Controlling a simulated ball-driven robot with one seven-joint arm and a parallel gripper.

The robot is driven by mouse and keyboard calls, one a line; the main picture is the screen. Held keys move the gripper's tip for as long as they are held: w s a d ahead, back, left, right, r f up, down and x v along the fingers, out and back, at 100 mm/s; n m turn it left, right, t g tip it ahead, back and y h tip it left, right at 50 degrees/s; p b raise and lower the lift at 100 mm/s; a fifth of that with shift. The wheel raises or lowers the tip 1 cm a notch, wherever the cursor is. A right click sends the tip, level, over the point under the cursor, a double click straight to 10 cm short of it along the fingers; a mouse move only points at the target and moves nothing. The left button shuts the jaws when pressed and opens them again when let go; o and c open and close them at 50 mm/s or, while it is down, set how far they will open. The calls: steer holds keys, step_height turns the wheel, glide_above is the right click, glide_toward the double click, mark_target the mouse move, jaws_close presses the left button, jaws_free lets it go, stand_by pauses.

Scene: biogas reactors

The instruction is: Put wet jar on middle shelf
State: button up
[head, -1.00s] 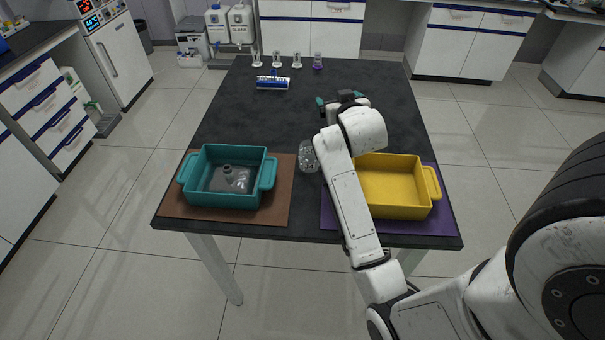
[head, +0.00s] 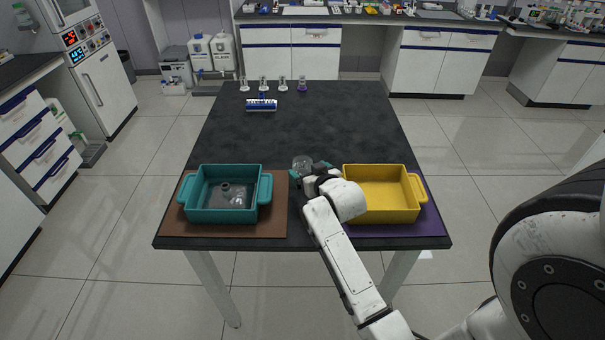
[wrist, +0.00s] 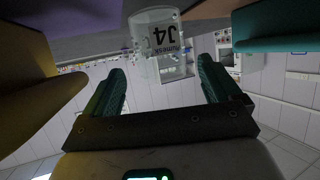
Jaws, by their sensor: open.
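A clear glass jar (head: 301,163) stands on the dark table in the gap between the two bins. I cannot pick out a middle shelf in these views.
A teal bin (head: 225,214) holding clear glassware is on a brown mat at left. A yellow bin (head: 382,214) is on a purple mat at right. A blue-and-white rack (head: 262,105) and several small glasses stand at the far edge. The table's middle is clear.

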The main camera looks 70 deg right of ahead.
mark_target(299, 161)
steer(key=shift+p+x, duration=0.35)
steer(key=shift+x, duration=2.05)
steer(key=shift+w, duration=0.1)
steer(key=shift+r, duration=0.1)
steer(key=c, duration=1.2)
steer(key=shift+r, duration=0.55)
steer(key=shift+c, duration=0.2)
steer(key=r, duration=0.2)
steer(key=shift+s+r+b, duration=0.2)
steer(key=shift+r+b, duration=0.1)
steer(key=shift+b, duration=0.1)
steer(key=s+r+b, duration=0.1)
steer(key=s+r, duration=0.8)
steer(key=s, duration=0.4)
steer(key=shift+s+a+r, duration=0.15)
steer(key=shift+s+a, duration=0.15)
steer(key=shift+s, duration=0.05)
